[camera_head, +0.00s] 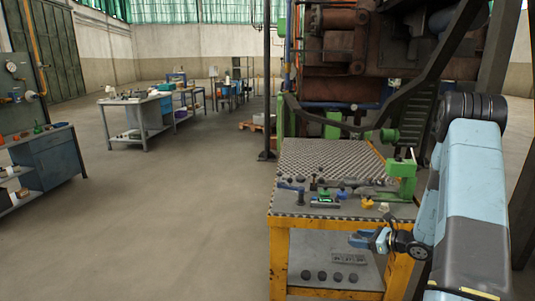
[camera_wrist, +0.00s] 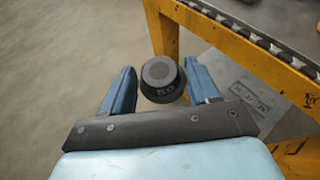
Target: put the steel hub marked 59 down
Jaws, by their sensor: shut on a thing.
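The dark steel hub (camera_wrist: 162,78) sits between the two blue fingers of my gripper (camera_wrist: 161,68) in the wrist view. It is round with a paler top disc, and a two-digit marking on its side looks like 59. My gripper is shut on it, beside the yellow bench frame and over the grey floor in that view. In the head view my gripper (camera_head: 358,240) is at the front of the yellow bench (camera_head: 278,250), below its top. The hub cannot be made out there.
The bench's lower shelf (camera_head: 320,247) holds several dark round pieces (camera_head: 322,276) and a marked grey plate (camera_head: 348,258). Its top (camera_head: 320,160) carries small tools and a green device (camera_head: 402,175). Bare floor (camera_head: 180,220) lies to the left; the furnace machinery (camera_head: 340,50) stands behind.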

